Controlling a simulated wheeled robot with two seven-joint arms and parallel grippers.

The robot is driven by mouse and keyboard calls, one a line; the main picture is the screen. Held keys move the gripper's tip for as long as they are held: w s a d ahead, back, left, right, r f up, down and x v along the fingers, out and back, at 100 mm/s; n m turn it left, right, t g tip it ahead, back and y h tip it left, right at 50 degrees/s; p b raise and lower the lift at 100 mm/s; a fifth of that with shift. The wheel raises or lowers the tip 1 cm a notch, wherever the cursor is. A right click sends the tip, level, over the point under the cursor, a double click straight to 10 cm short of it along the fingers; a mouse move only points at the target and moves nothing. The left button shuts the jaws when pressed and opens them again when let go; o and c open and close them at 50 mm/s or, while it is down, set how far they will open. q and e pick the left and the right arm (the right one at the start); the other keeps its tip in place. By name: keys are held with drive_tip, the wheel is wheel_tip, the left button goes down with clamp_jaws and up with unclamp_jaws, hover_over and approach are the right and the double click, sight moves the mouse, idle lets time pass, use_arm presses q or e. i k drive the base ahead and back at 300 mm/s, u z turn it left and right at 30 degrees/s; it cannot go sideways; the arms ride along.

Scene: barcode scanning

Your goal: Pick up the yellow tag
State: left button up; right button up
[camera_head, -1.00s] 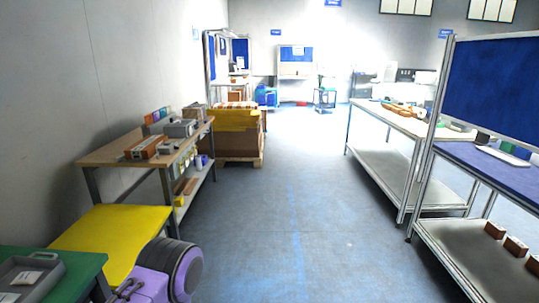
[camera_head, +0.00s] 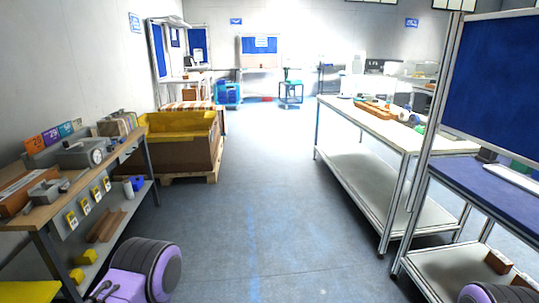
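Several yellow tags hang in a row along the front edge of the wooden-topped table (camera_head: 45,214) at the left. The nearest yellow tag (camera_head: 71,220) is lowest in the picture, and the farthest yellow tag (camera_head: 107,184) is near the table's far end. Each has a pale patch with dark marks too small to read. I cannot tell which one the task means. Part of my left arm, purple and black, shows at the bottom left, short of the table. A small part of my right arm shows at the bottom right. Neither gripper's fingers are visible.
A grey device with a dial (camera_head: 82,153) and coloured number cards (camera_head: 52,137) stand on the left table. A yellow-lined crate (camera_head: 180,123) on a pallet stands beyond it. Shelved benches (camera_head: 365,125) line the right. The blue-grey floor (camera_head: 255,215) between is clear.

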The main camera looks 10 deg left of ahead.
sight(107, 187)
drive_tip(key=u, duration=0.2)
drive_tip(key=i, duration=2.05)
drive_tip(key=u, duration=1.05)
drive_tip(key=i, duration=1)
drive_tip(key=u, duration=1.65)
drive_tip(key=i, duration=0.75)
drive_tip(key=u, duration=0.5)
